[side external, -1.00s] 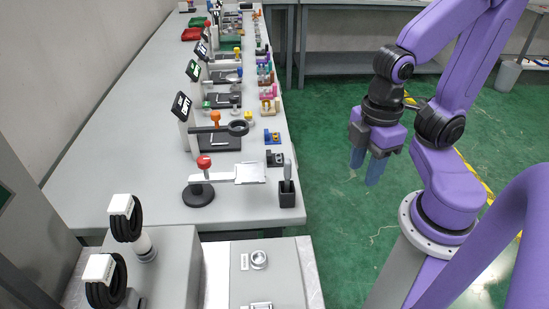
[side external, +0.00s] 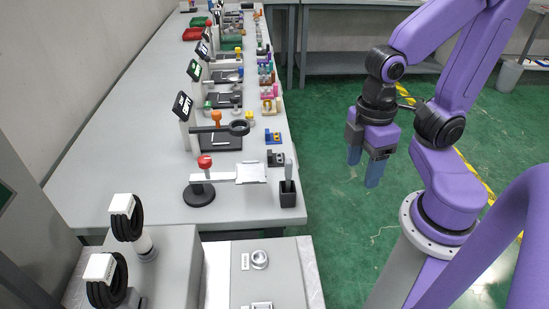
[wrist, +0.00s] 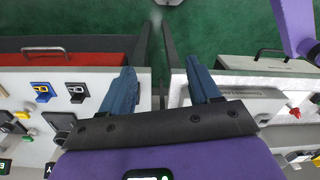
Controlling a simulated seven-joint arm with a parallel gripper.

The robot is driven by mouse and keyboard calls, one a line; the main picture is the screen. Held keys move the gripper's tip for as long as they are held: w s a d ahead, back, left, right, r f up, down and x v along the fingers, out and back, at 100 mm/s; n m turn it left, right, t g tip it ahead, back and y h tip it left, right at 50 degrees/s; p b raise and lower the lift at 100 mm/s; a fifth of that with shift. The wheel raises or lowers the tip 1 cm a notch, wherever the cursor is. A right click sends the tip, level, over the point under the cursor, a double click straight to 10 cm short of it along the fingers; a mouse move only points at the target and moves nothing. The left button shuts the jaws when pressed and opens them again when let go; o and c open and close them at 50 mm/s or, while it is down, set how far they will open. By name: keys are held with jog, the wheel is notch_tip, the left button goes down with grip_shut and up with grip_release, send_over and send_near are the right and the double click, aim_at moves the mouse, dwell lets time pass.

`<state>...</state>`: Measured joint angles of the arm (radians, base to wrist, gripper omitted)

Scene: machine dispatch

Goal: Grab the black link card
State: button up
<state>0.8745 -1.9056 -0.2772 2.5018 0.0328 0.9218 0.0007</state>
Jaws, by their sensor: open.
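A small black block-like piece (side external: 276,159), which looks like the black link card, sits near the right edge of the long grey table. It also shows in the wrist view (wrist: 77,92), left of my gripper and beside a similar blue piece. My gripper (side external: 364,164) hangs over the green floor, right of the table and well apart from the black piece. Its two blue fingers point down. In the wrist view my gripper (wrist: 160,72) has its fingers spread with nothing between them.
The blue piece (side external: 273,137) sits just beyond the black one. A black holder (side external: 287,194) stands nearer the camera at the table edge. A red-knobbed stand (side external: 199,194) carries a flat plate. The floor between my gripper and the table looks clear.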

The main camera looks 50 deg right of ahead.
jog(key=w+d+f+m+g, duration=0.2)
jog(key=w+m, duration=0.1)
jog(key=m, duration=0.2)
jog(key=m+t+y, duration=1)
jog(key=m+t, duration=0.2)
jog(key=m, duration=2.1)
send_near(271, 152)
jog(key=shift+m, duration=0.3)
jog(key=x, duration=1)
jog(key=shift+w+a+f, duration=0.15)
jog(key=shift+w+a, duration=0.05)
jog(key=shift+a, duration=0.1)
jog(key=c, duration=1)
